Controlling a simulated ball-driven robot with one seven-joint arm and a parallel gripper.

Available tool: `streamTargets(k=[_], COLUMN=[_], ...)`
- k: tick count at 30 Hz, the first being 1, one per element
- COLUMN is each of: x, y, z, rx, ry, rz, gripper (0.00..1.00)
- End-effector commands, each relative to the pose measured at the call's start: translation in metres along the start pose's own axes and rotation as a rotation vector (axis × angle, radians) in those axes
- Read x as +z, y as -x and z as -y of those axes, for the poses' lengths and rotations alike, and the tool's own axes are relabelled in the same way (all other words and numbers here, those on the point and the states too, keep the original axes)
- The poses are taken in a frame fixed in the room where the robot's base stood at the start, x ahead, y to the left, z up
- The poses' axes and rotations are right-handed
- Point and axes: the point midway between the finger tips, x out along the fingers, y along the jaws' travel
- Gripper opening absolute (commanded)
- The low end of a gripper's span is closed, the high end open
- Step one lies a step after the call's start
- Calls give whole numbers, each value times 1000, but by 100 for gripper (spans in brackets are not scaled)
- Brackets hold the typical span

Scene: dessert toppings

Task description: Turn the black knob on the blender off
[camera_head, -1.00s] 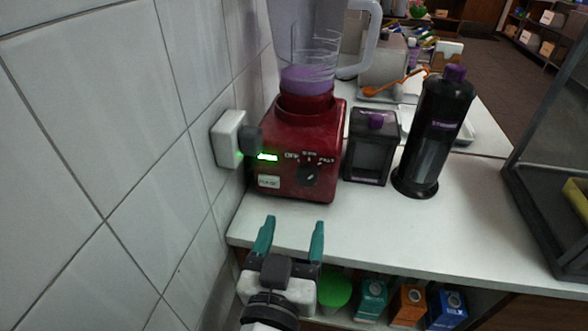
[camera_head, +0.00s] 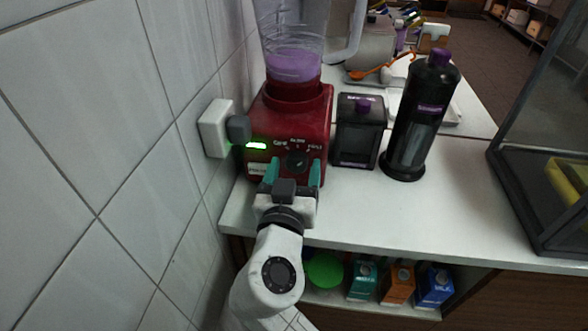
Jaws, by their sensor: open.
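The red blender (camera_head: 312,112) stands on the white counter at the left, near the tiled wall. Its clear jug holds purple liquid (camera_head: 293,66). The black knob (camera_head: 297,161) is on the front face, with setting labels above it and a lit green light (camera_head: 256,146) to its left. My gripper (camera_head: 293,172) is open, with teal fingers pointing at the blender's front just below the knob. One finger is left of the knob, the other to its lower right. I cannot tell whether they touch the blender. The fingers hide part of the lower front face.
A white wall socket with a dark plug (camera_head: 238,129) sits close left of the blender. A dark container (camera_head: 357,133) and a black bottle (camera_head: 420,118) stand to its right. The counter (camera_head: 400,210) is clear in front of them. Cartons (camera_head: 397,284) stand on the shelf below.

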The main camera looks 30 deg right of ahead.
Motion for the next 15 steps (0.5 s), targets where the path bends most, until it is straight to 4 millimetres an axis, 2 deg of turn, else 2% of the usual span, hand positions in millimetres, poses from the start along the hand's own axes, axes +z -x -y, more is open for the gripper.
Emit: streamTargets(k=[5, 15], x=[0, 0], y=[0, 0], z=[0, 0], rx=[0, 0], ry=[0, 0], rz=[0, 0], gripper=[68, 35])
